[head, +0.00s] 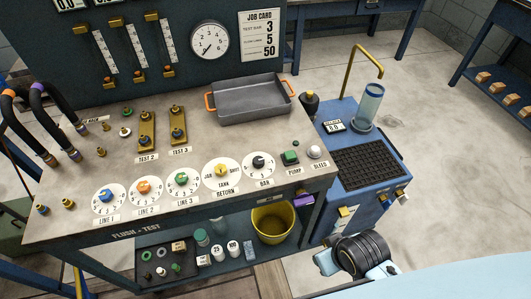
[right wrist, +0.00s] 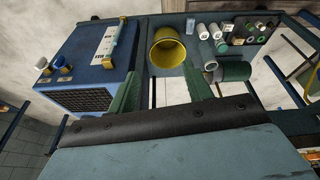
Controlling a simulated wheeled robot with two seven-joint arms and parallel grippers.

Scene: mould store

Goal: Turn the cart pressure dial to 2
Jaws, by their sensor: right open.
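The blue cart (head: 350,185) stands at the right end of the bench, with a small display (head: 333,126) on top. Its front carries a pale panel and small knobs (head: 401,196), seen edge-on; their settings are unreadable. On the bench, a black-knobbed dial labelled BAR (head: 258,163) sits right of the tank return dial. My right gripper (right wrist: 161,72) is open and empty, its green fingers apart, clear of the cart knobs. My left gripper is out of view.
The bench (head: 75,165) holds more dials, a grey tray (head: 250,100) and a gauge (head: 209,41). A yellow bucket (head: 272,223) and bottles stand on the shelf below. A clear cylinder (head: 369,105) and bent pipe rise from the cart. Floor right of the cart is free.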

